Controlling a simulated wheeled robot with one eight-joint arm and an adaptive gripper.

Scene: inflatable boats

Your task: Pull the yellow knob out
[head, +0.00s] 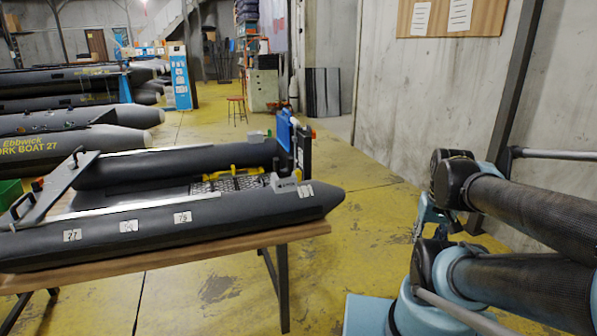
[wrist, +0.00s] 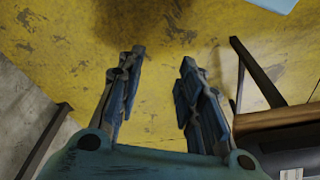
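A grey inflatable boat (head: 240,208) lies on a wooden table (head: 312,230) left of centre in the head view. A yellow part (head: 235,172) shows inside it, near the blue and black stern board (head: 303,150). I cannot tell whether this part is the knob; no yellow knob stands out clearly. My gripper (wrist: 161,57) is open and empty in the wrist view, above the yellow floor. It is apart from the boat, with the table's edge (wrist: 280,116) to its right. The head view does not show my gripper's fingers.
Table legs (head: 282,290) stand under the table's right end. Yellow floor (head: 365,225) is clear between the table and my arm. A concrete wall (head: 430,100) with a dark post (head: 510,90) runs along the right. More boats (head: 70,150) are stacked at the left.

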